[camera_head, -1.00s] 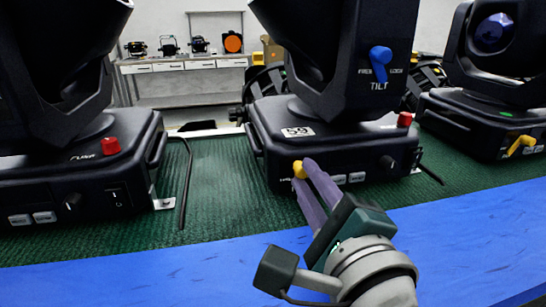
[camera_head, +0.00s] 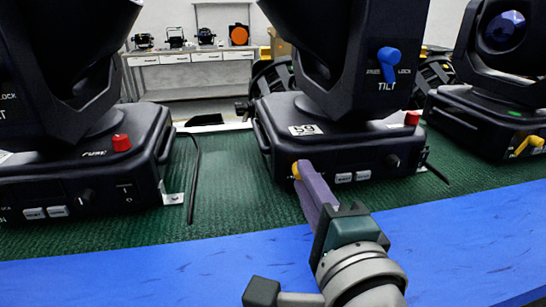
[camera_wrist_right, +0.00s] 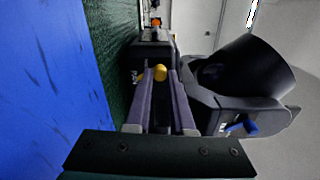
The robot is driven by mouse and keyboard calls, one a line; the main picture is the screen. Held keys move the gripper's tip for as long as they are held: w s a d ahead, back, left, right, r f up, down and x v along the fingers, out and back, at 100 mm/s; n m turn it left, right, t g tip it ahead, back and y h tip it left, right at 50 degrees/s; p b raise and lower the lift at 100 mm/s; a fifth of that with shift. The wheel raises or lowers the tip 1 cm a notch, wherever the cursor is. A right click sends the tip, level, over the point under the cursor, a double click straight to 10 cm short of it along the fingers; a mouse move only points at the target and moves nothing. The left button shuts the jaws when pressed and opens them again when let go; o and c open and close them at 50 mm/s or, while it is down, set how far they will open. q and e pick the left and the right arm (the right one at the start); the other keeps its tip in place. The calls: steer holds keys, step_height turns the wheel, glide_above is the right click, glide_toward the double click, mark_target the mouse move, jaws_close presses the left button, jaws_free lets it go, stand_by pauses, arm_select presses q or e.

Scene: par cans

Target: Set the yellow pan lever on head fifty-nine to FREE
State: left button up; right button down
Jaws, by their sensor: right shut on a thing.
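Head fifty-nine (camera_head: 335,150) is a black moving light with a white "59" label (camera_head: 305,130) on its base. Its yellow pan lever (camera_head: 296,170) is at the left of the base's front face, partly hidden by my fingers. My right gripper (camera_head: 305,178) reaches it from the front with purple fingers and is shut on it. In the right wrist view the yellow knob (camera_wrist_right: 160,72) shows between the two fingertips (camera_wrist_right: 160,78). The lettering beside the lever is hidden or too small to read. My left gripper is not in view.
A blue tilt lever (camera_head: 387,58) and a red knob (camera_head: 411,118) are on the same head. Another black head (camera_head: 75,165) stands at left, and one with a yellow lever (camera_head: 528,145) at right. A black cable (camera_head: 195,175) lies on the green mat (camera_head: 225,210). The blue front strip (camera_head: 180,270) is clear.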

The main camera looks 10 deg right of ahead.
steer(key=c, duration=0.8)
jaws_free()
steer(key=s, duration=1)
steer(key=shift+d, duration=0.15)
